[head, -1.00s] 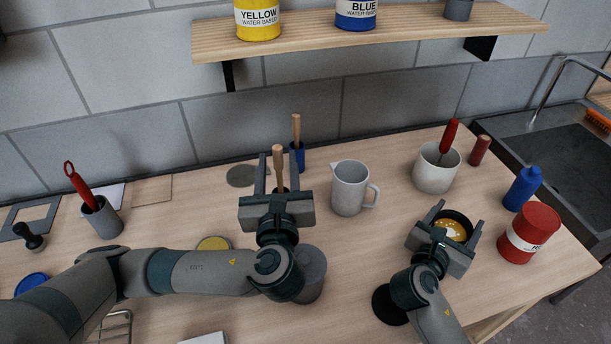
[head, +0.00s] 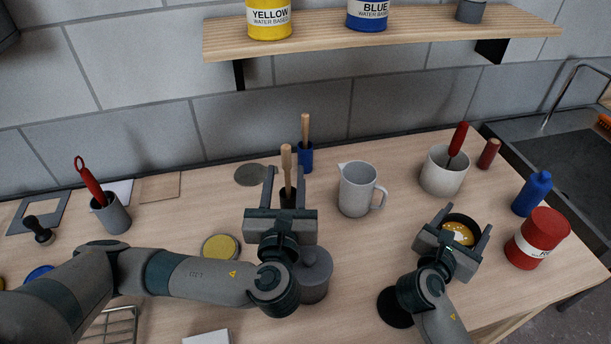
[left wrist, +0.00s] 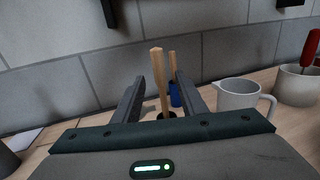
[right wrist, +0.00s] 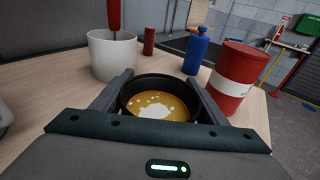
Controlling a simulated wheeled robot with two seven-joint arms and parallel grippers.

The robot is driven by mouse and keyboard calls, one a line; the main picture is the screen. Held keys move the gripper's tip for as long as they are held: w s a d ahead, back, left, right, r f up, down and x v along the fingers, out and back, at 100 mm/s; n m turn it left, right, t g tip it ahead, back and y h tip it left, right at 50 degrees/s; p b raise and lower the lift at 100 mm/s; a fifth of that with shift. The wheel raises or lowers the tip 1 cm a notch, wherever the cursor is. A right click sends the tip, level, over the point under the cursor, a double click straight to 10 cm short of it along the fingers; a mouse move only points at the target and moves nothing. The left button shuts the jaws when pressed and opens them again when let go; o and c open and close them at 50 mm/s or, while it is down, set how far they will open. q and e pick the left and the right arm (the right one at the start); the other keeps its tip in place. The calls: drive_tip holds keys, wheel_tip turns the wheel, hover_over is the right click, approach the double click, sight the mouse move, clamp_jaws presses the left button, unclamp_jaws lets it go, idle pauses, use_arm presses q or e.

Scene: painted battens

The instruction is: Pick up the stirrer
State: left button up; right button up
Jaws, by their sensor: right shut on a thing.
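An upright wooden stick (head: 287,165), which looks like a stirrer, stands in a small dark holder (head: 288,197). It also shows in the left wrist view (left wrist: 160,80). My left gripper (head: 286,175) is open, with one finger on each side of the stick and a gap to both. A second wooden stick (head: 305,129) stands in a blue holder (head: 305,157) just behind; I cannot tell which is meant. My right gripper (right wrist: 160,98) is shut on a dark round pot (right wrist: 128,96) holding yellow-brown paint with white spots; the pot also shows in the head view (head: 471,222).
A grey jug (head: 356,190) stands right of the left gripper. A white pot (head: 442,178) with a red-handled tool, a blue bottle (head: 532,193) and a red can (head: 539,238) are further right. A lidded grey pot (head: 314,273) sits close under my left wrist.

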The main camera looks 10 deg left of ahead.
sight(286, 166)
use_arm(q)
drive_tip(key=shift+w+a, duration=0.15)
drive_tip(key=shift+w, duration=0.6)
drive_tip(key=shift+w+a, duration=0.15)
drive_tip(key=shift+w, duration=0.55)
drive_tip(key=shift+w, duration=0.1)
drive_tip(key=w, duration=0.2)
drive_tip(key=w+a, duration=0.1)
drive_tip(key=w, duration=0.2)
drive_tip(key=shift+w, duration=0.35)
clamp_jaws()
